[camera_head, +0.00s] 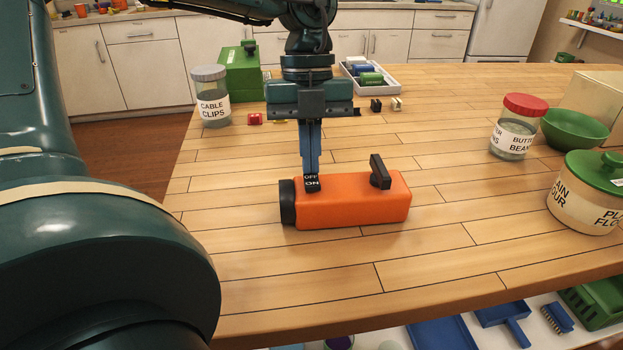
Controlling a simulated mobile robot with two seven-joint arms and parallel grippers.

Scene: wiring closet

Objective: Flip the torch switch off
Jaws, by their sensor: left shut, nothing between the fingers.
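An orange torch (350,203) lies on the wooden table, with its black lens end at the left and a black handle (380,172) on top at the right. Its black switch (312,183) is on top near the lens end, marked OFF on the far side and ON on the near side. My left gripper (310,170) points down over the switch with its fingers shut and empty. The fingertips are at the OFF side, touching or just above it; I cannot tell which. My right gripper is not in view.
A cable clips jar (212,98), a green box (240,75) and a tray (345,68) stand at the back. A butter beans jar (515,130), a green bowl (575,130) and a flour canister (585,200) stand at the right. The table's front is clear.

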